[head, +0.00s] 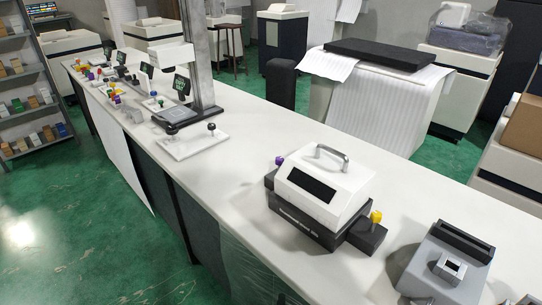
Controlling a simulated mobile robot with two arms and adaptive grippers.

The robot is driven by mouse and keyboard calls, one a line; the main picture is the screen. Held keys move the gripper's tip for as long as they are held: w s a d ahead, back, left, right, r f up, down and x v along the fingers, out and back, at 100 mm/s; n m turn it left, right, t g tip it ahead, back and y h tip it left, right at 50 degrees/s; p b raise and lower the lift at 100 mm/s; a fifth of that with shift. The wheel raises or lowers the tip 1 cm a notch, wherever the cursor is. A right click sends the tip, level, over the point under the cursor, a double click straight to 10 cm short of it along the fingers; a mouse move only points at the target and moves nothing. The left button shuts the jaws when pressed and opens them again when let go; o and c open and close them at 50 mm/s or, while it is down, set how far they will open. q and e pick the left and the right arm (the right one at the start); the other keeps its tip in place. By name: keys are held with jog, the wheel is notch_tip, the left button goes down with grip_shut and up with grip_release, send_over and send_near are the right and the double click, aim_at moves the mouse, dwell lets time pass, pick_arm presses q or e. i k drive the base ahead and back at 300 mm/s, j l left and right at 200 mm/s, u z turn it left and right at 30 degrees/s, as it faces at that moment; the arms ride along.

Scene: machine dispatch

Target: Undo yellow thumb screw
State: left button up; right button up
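A yellow thumb screw (376,216) stands upright on a small dark block at the right end of a white and black machine (325,190). The machine has a grey carry handle on top and a dark window in its sloped front. A purple knob (279,161) sits at its far left side. The machine rests on the long white counter (252,185). Neither of my grippers is in the head view.
A grey device (447,262) stands to the right on the counter. A white plate with black knobs (193,146) and a tall grey column (197,55) are farther back. The counter is clear between plate and machine. Shelves (31,90) stand at left.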

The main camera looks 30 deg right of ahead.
aim_at(376, 216)
jog(key=z, duration=1.6)
